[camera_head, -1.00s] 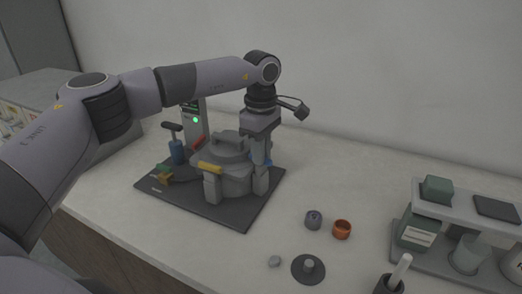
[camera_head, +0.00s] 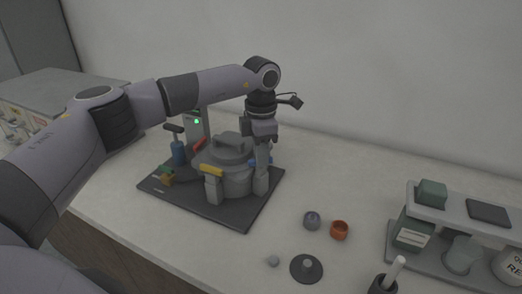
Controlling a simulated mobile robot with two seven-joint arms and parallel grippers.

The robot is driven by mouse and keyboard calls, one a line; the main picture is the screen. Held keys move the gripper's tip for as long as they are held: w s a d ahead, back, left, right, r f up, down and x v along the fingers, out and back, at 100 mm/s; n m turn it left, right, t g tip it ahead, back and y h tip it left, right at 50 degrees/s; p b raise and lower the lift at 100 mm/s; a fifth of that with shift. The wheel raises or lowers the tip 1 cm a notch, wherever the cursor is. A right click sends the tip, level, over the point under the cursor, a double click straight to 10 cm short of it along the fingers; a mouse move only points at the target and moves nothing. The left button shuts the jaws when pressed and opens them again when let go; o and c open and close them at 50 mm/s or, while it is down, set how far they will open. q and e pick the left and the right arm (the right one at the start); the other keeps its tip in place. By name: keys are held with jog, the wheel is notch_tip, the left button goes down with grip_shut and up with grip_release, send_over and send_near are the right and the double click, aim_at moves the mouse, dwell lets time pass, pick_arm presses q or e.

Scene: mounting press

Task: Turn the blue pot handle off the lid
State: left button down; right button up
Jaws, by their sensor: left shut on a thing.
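The grey mounting press pot (camera_head: 235,181) stands on a dark base plate, with its grey lid (camera_head: 230,146) on top. A yellow handle (camera_head: 212,169) sits at its front and a red handle (camera_head: 200,145) at its left back. The blue pot handle (camera_head: 252,162) is at the right side of the lid, mostly hidden by my gripper. My left gripper (camera_head: 262,160) points down there and is shut on the blue handle. My right gripper is not in view.
A grey ring (camera_head: 311,220), an orange ring (camera_head: 340,230) and a dark disc (camera_head: 306,268) lie to the right. A rack (camera_head: 455,245) fills the far right.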

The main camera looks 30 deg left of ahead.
pick_arm(q)
jog(key=n+p, duration=0.1)
jog(key=n, duration=0.3)
jog(key=shift+r, duration=0.1)
jog(key=shift+n, duration=1.9)
jog(key=c, duration=1.2)
grip_release()
jog(key=shift+o, duration=0.2)
jog(key=shift+r, duration=3.55)
